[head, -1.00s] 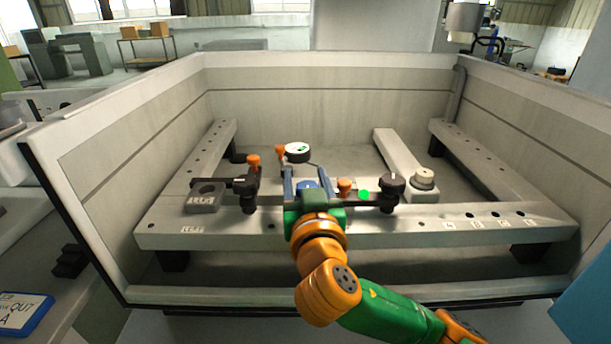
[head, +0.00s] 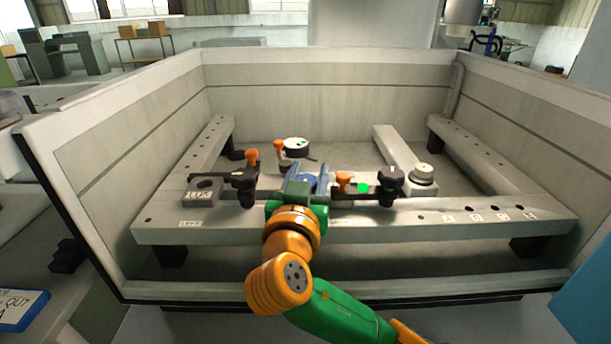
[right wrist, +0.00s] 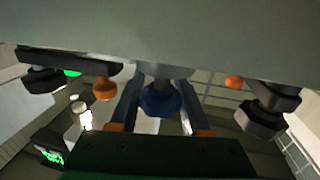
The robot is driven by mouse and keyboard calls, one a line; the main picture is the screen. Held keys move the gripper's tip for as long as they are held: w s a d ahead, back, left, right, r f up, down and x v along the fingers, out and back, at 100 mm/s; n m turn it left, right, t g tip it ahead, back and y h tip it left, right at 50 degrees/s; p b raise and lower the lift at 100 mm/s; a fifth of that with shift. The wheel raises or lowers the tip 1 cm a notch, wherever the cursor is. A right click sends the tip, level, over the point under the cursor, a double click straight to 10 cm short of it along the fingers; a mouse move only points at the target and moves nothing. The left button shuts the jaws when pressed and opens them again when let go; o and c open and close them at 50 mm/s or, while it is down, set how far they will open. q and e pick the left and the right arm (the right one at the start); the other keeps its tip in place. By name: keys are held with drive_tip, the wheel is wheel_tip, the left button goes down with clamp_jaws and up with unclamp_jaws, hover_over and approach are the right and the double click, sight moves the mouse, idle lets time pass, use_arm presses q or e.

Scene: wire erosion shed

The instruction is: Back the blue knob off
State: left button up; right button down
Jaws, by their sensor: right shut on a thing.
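The blue knob (head: 308,181) sits at the middle of the fixture on the front rail, partly hidden behind my right gripper in the head view. My right gripper (head: 308,176) reaches in from the front, with its fingers on either side of the knob, and is shut on it. In the right wrist view the blue knob (right wrist: 161,100) shows between the two fingers, below a pale grey surface that fills the top of the picture. My left gripper is not in view.
Dark clamps with black knobs stand left (head: 245,182) and right (head: 390,180) of the gripper. Orange knobs (head: 252,157) and (head: 344,180) are close by. A grey block (head: 201,193) lies left, a round pale-topped part (head: 423,174) right. Tank walls (head: 330,75) enclose everything.

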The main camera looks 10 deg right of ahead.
drive_tip(key=m+g+h, duration=0.1)
drive_tip(key=m+h+b, duration=0.1)
drive_tip(key=h, duration=0.1)
drive_tip(key=m+g+h, duration=0.1)
drive_tip(key=shift+s+d+g+h, duration=0.15)
drive_tip(key=shift+d+g+h, duration=0.15)
drive_tip(key=shift+s+d+m+g+h+b, duration=0.1)
drive_tip(key=shift+m+g+h+b, duration=0.25)
drive_tip(key=shift+m+h, duration=0.2)
drive_tip(key=shift+g+h, duration=0.25)
drive_tip(key=shift+m, duration=0.25)
drive_tip(key=c, duration=0.7)
unclamp_jaws()
drive_tip(key=shift+o, duration=0.2)
drive_tip(key=shift+d, duration=0.1)
